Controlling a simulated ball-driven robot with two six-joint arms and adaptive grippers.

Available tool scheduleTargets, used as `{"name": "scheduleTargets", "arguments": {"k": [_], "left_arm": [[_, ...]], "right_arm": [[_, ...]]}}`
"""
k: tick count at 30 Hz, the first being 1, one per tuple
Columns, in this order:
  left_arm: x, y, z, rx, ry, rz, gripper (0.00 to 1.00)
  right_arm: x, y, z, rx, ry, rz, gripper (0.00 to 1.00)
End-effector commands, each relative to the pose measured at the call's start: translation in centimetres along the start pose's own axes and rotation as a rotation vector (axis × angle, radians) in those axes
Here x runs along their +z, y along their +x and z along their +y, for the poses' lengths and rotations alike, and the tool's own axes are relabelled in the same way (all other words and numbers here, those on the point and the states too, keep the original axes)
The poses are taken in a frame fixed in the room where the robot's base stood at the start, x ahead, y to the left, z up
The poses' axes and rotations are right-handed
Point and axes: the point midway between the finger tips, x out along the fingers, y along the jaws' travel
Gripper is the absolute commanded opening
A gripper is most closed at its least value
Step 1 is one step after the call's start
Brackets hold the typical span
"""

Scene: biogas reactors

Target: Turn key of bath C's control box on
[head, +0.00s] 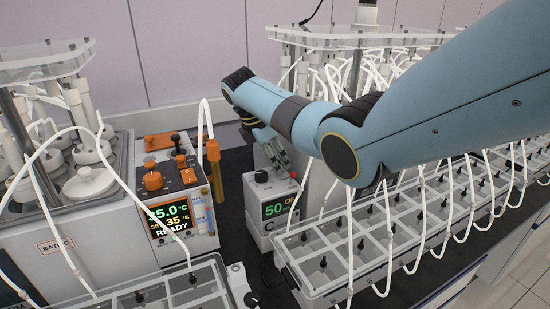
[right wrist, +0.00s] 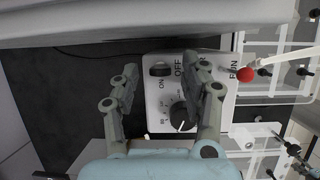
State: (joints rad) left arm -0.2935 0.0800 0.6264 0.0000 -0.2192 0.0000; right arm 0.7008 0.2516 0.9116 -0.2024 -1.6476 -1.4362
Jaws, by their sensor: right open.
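The small pale control box (head: 274,212) stands between the two baths, with "50" in green, cut-off orange letters and a large C on its front. In the right wrist view its top (right wrist: 153,98) carries a dark key-like switch (right wrist: 160,70) beside the words ON and OFF. A black round knob (right wrist: 183,115) with a scale sits nearer me. A red ball (right wrist: 245,73) is by the word RUN. My right gripper (head: 277,157) is open above the box, its fingers apart on either side of the switch and knob in the right wrist view. Contact cannot be told. My left gripper is out of view.
Right are tray racks (head: 355,262) with white hoses close to the box. Dark bench shows around the box.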

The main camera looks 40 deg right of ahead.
Motion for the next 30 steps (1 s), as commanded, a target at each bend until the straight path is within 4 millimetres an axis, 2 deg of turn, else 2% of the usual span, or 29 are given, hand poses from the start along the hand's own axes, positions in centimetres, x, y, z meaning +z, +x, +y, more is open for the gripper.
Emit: {"name": "scheduleTargets", "arguments": {"k": [4, 14, 23, 30], "left_arm": [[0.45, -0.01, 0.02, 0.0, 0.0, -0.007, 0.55], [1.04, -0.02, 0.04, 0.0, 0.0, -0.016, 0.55], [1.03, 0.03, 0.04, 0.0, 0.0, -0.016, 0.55], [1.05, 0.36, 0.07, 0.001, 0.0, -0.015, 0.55]], "right_arm": [[0.0, -0.01, -0.01, 0.0, 0.0, 0.0, 0.43], [-0.02, -0.03, -0.01, 0.0, 0.0, 0.0, 0.0], [-0.04, -0.04, 0.02, -0.008, 0.016, -0.001, 0.0], [-0.05, -0.03, 0.17, -0.049, 0.115, -0.004, 0.0]]}}
